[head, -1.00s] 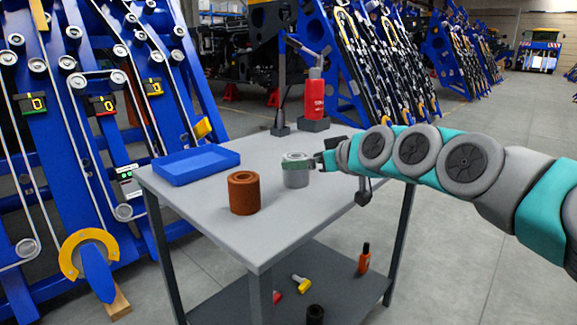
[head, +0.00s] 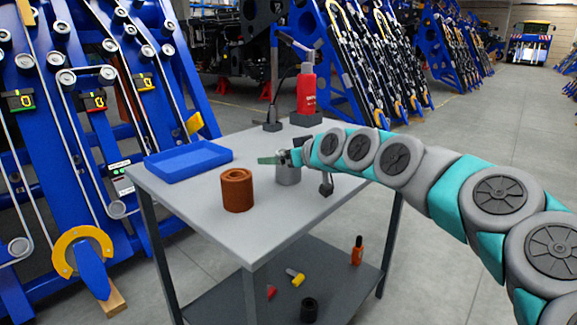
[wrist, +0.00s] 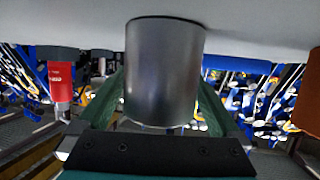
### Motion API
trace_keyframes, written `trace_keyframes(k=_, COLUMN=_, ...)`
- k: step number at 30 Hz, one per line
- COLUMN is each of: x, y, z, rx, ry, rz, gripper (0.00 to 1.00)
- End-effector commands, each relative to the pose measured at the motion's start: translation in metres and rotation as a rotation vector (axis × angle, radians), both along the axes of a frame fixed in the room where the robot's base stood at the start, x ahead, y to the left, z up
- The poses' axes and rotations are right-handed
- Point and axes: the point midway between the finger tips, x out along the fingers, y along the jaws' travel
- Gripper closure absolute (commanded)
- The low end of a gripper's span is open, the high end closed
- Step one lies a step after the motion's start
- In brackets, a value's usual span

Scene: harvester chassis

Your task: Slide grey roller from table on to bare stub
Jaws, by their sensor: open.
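The grey roller (head: 288,175) stands upright on the grey table (head: 215,215). It fills the middle of the wrist view (wrist: 165,70), where the table shows at the top. My gripper (head: 270,159) is open at the upper part of the roller. Its two green fingers (wrist: 165,105) lie on either side of the roller; whether they touch it I cannot tell. The blue panel (head: 95,130) at the left carries several grey rollers and belts. I cannot pick out a bare stub on it for certain.
A brown roller (head: 237,192) and a blue tray (head: 187,160) are on the table left of the grey roller. A red bottle (head: 306,90) stands at the back edge. The lower shelf (head: 255,295) holds several small items. Grey floor lies open at right.

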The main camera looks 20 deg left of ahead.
Motion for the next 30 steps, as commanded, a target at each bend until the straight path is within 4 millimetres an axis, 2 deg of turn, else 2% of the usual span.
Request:
trace_keyframes(k=2, x=0.0001, y=-0.0004, z=0.0002, rx=0.0, ry=0.0, rz=0.0, gripper=0.0)
trace_keyframes(k=27, x=0.0001, y=-0.0007, z=0.0007, rx=0.001, ry=-0.001, rz=-0.001, gripper=0.94)
trace_keyframes(k=30, x=0.0, y=-0.0007, z=0.0006, rx=0.001, ry=-0.001, rz=-0.001, gripper=1.0)
